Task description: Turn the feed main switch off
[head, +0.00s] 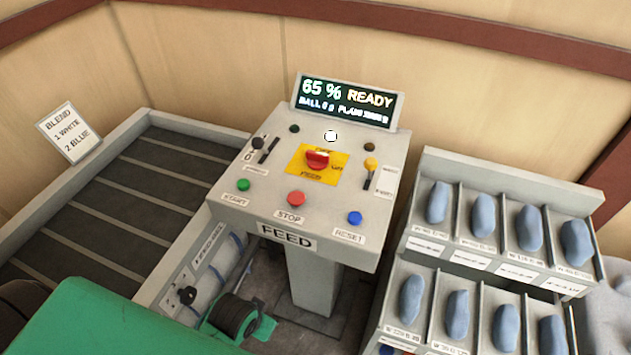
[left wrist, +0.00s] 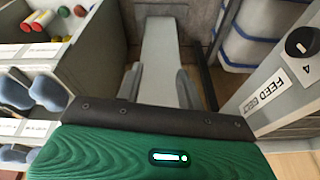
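The feed main switch (head: 317,160) is a red rotary knob on a yellow plate (head: 298,158), in the middle of the sloped grey FEED console (head: 260,200). Its handle lies roughly sideways, with a label at its right; I cannot tell its setting for certain. My left arm's green casing fills the lower left of the head view, well below and left of the knob; the fingers cannot be made out there. In the left wrist view my left gripper (left wrist: 158,88) has its fingers apart and empty, with a grey post beyond them. The right gripper is not in view.
The console has green START (head: 243,185), red STOP (head: 296,198) and blue RESET (head: 355,218) buttons, and levers (head: 268,150) and (head: 368,174) beside the knob. The display (head: 347,100) reads 65 % READY. A rack (head: 480,165) of blue pieces stands right, a slatted conveyor (head: 130,200) left.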

